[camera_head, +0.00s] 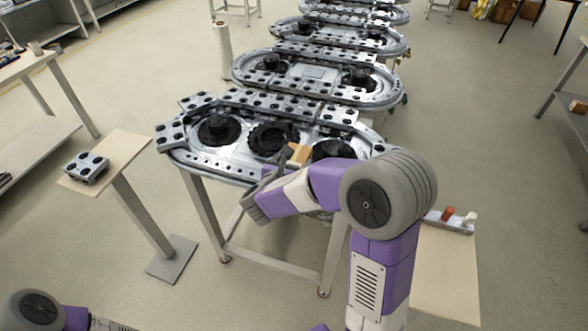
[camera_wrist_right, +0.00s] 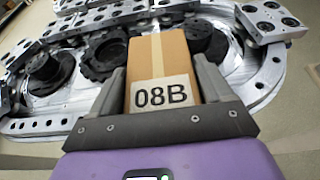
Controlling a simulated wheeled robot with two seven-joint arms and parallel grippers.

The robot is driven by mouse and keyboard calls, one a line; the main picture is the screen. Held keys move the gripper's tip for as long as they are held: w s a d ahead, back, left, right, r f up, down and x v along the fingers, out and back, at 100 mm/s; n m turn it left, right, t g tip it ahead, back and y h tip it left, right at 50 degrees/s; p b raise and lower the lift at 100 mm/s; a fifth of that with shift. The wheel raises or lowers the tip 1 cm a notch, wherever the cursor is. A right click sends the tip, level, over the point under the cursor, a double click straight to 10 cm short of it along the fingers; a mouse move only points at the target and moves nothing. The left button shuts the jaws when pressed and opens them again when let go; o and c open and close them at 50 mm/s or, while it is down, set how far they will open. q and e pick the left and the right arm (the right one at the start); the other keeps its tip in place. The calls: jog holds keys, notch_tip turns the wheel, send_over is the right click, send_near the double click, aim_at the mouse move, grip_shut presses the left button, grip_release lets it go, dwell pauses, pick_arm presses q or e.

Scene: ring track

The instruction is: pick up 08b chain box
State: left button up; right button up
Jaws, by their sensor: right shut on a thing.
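The 08b chain box (camera_wrist_right: 158,58) is a brown cardboard box with a lighter tape strip and a white label reading 08B. In the right wrist view my right gripper (camera_wrist_right: 163,82) has one finger against each side of it, shut on it. In the head view the box shows as a small tan block (camera_head: 300,153) at the tip of my right gripper (camera_head: 284,162), over the front edge of the nearest ring track (camera_head: 210,165). Whether the box touches the track is unclear. Only part of my left arm shows at the bottom left; its gripper is out of view.
The nearest track carries dark round gears (camera_head: 272,140) and metal blocks. More oval tracks (camera_head: 318,78) run away behind it. A beige table (camera_head: 445,270) is at right. Open floor lies around.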

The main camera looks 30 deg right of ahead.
jog(key=c, duration=0.7)
jog(key=shift+r, duration=0.1)
jog(key=shift+c, duration=0.9)
